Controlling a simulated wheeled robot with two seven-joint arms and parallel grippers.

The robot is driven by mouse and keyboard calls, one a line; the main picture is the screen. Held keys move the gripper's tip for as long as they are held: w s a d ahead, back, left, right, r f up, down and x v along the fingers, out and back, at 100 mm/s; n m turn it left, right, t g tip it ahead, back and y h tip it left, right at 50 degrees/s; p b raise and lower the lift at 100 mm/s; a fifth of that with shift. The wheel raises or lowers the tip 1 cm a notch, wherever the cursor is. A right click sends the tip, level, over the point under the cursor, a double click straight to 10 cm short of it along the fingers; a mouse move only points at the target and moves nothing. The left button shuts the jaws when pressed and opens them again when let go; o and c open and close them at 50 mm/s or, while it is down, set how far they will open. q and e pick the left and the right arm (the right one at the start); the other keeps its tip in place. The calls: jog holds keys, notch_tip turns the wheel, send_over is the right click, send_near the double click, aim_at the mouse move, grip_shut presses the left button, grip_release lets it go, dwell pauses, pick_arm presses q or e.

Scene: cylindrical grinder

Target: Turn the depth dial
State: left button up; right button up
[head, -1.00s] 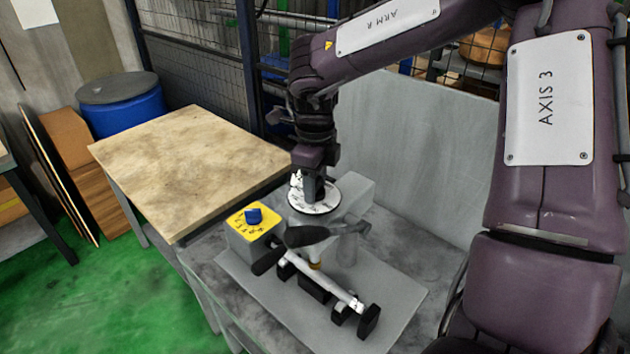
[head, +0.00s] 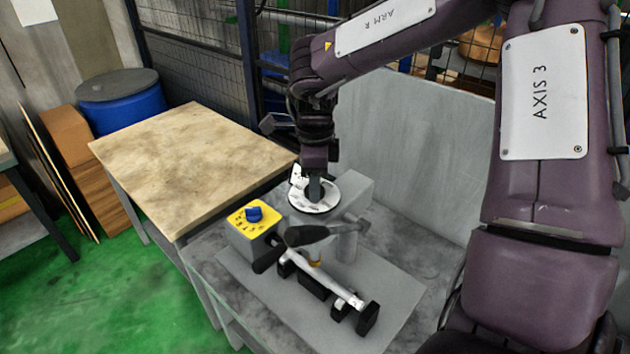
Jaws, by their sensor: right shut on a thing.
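The depth dial (head: 328,204) is a round white disc with dark markings on top of the grey grinder housing (head: 352,192). My right gripper (head: 316,190) points down onto the middle of the dial from above. It is shut on the dial's centre, and its fingers hide the part they grip. A white patch stands at the dial's far left edge, beside the fingers. My left gripper is not in view.
A yellow box with a blue knob (head: 254,214) stands just left of the dial. Dark handles (head: 306,235) and a white bar on black supports (head: 335,288) lie in front. A wooden-topped table (head: 190,165) is at left, with a blue barrel (head: 122,105) behind.

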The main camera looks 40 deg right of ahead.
jog(key=shift+w, duration=0.1)
jog(key=o, duration=0.9)
jog(key=shift+o, duration=0.2)
jog(key=shift+r+b, duration=0.6)
jog(key=shift+r, duration=3.3)
